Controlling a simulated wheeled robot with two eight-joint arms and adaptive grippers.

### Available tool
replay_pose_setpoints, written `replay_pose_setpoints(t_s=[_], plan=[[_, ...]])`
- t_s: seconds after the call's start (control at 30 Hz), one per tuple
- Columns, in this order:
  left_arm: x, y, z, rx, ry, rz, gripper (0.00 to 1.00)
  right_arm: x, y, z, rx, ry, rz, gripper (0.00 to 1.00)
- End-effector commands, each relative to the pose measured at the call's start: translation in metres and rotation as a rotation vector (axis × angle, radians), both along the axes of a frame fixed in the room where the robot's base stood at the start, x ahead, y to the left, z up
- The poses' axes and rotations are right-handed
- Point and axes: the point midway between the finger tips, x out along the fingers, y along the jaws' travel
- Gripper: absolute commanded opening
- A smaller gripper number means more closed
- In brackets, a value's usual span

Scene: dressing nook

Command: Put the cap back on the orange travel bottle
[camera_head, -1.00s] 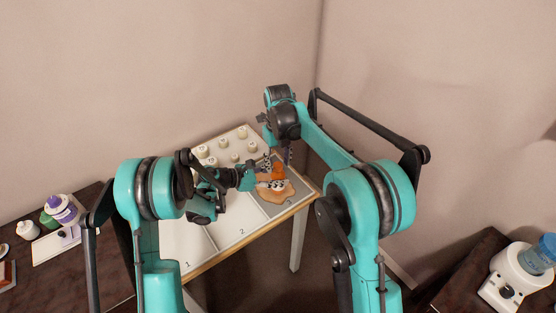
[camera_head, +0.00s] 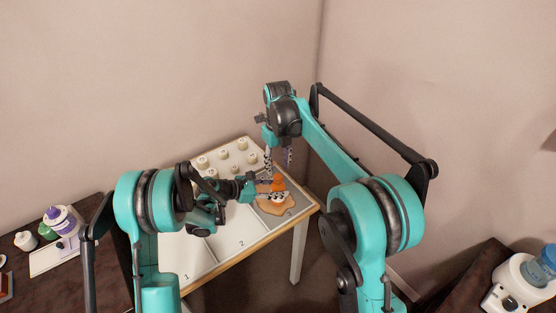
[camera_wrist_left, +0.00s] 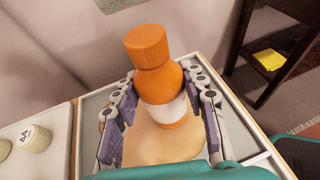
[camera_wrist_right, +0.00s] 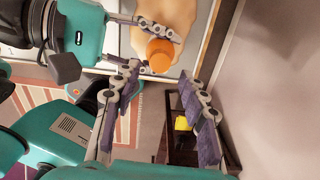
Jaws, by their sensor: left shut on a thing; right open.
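The orange travel bottle (camera_wrist_left: 160,84), with a white label band, stands upright on a tan patch (camera_wrist_left: 160,145) in a tray compartment. The ridged orange cap (camera_wrist_left: 147,44) sits on its neck; it also shows in the right wrist view (camera_wrist_right: 160,56). I cannot tell whether it is fully tight. My left gripper (camera_head: 276,191) is shut around the bottle's body, one finger on each side. My right gripper (camera_head: 279,158) is open above the cap, pointing down. In the right wrist view, nothing is between its fingers (camera_wrist_right: 160,82), and the cap lies just beyond them.
The numbered tray (camera_head: 220,240) has bare compartments at the left and centre. Several pale round containers (camera_head: 225,155) stand along its back. A dark side table (camera_head: 90,270) with bottles is at left; a white appliance (camera_head: 515,275) is at right. Walls close the back.

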Motion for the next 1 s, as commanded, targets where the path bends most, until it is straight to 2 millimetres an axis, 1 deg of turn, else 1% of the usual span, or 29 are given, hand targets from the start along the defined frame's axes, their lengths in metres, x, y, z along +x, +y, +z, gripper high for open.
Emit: replay_pose_setpoints(t_s=[0.07,0.17,1.0], plan=[[0.0,0.0,0.0,0.001,0.0,0.0,0.0,0.0,0.0,0.001,0.0,0.0,0.085,0.43],[0.0,0.0,0.0,0.001,0.0,0.0,0.0,0.0,0.0,0.003,0.0,-0.001,0.27,0.43],[0.0,0.0,0.0,0.001,0.0,0.0,0.0,0.0,0.0,0.021,-0.001,-0.007,2.353,0.43]])
